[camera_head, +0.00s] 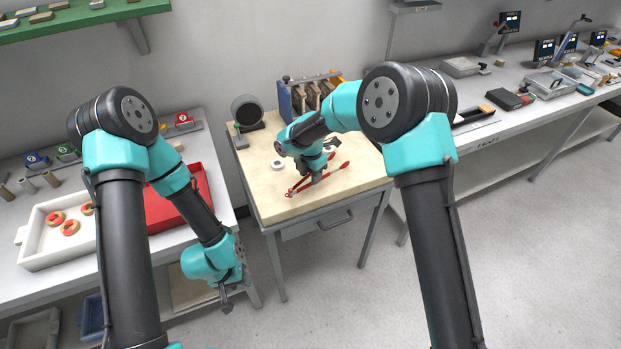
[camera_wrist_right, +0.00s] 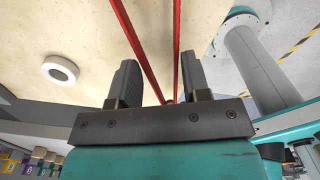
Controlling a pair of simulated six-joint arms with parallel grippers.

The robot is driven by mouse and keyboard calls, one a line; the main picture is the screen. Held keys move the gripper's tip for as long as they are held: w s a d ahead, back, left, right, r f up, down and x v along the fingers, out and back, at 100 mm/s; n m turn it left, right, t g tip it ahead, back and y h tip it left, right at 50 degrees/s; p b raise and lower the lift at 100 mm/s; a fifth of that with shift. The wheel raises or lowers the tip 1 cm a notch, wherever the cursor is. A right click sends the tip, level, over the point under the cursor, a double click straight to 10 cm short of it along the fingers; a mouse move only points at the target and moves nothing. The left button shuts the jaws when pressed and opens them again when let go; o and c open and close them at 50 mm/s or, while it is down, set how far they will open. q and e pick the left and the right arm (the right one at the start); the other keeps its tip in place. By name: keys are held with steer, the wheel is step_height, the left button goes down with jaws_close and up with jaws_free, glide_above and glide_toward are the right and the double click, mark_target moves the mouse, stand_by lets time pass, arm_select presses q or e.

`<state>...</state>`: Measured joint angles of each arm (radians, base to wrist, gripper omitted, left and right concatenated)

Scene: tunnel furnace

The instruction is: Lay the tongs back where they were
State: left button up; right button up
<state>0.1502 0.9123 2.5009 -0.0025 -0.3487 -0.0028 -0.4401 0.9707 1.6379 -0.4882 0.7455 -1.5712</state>
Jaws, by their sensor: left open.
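The red tongs (camera_head: 300,187) lie on or just above the pale top of the small table, with one arm of them reaching to the right (camera_head: 340,168). My right gripper (camera_head: 317,178) is over the tongs, pointing down. In the right wrist view the two red arms of the tongs (camera_wrist_right: 177,40) run between my spread fingers, with a small gap at each side. The joined end of the tongs is partly hidden by the gripper. My left gripper (camera_head: 226,303) is open and empty, hanging low in front of the left bench, far from the tongs.
A white ring (camera_head: 277,163) lies on the small table (camera_head: 262,193), left of the tongs. A dark round device (camera_head: 247,111) and a blue rack (camera_head: 290,98) stand at its back. A red tray (camera_head: 160,212) and a white tray (camera_head: 40,258) are on the left bench.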

step_height(320, 180, up, 15)
stand_by(0.4)
stand_by(0.5)
steer(key=s+d+f+m, duration=0.1)
steer(key=d+f+m, duration=0.1)
steer(key=f, duration=0.2)
steer(key=s+d+f+m+y, duration=0.1)
steer(key=d+f+m, duration=0.1)
steer(key=f, duration=0.2)
steer(key=s+d+f+m, duration=0.1)
steer(key=d+f, duration=0.1)
steer(key=f, duration=0.2)
steer(key=shift+d+m+g+y, duration=0.1)
steer(key=shift+m+g+y, duration=0.2)
steer(key=shift+m+g, duration=0.1)
steer(key=s+d+f+m+y, duration=0.3)
steer(key=s+d+f+m, duration=1)
steer(key=s+f+m, duration=0.3)
steer(key=s+d+f+m, duration=0.2)
steer(key=s+m, duration=0.1)
steer(key=s, duration=0.2)
steer(key=s+d+f+m+t, duration=0.1)
steer(key=s+d+m, duration=0.2)
steer(key=s+m, duration=0.1)
steer(key=shift+s+f+m+h, duration=0.3)
steer(key=shift+s+f, duration=0.05)
steer(key=shift+s, duration=0.25)
